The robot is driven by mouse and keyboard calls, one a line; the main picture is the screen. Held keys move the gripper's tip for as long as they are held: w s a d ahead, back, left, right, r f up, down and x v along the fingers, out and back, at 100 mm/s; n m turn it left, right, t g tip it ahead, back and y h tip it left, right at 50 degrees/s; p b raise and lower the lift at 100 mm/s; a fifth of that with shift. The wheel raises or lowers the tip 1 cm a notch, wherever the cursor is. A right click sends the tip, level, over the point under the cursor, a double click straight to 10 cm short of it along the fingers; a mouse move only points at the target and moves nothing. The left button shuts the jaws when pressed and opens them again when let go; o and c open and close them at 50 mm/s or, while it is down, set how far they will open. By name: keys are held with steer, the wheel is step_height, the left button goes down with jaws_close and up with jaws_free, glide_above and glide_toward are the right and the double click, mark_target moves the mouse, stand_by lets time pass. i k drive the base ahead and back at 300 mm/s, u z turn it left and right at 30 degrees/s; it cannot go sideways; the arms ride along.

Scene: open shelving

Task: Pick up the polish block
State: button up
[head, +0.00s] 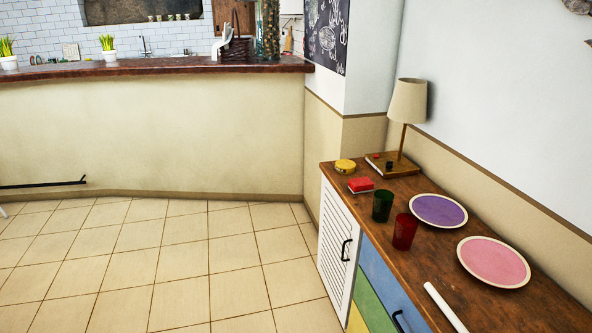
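My gripper is not in view.
A green cup (382,206) and a red cup (405,231) stand close in front of the block. A lamp (407,102) on a wooden base stands behind it. Purple (438,211) and pink (493,262) plates and a white rod (445,307) are nearer. The tiled floor (180,265) at left is clear.

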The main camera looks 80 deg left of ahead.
mark_target(364, 184)
steer(key=u, duration=1.8)
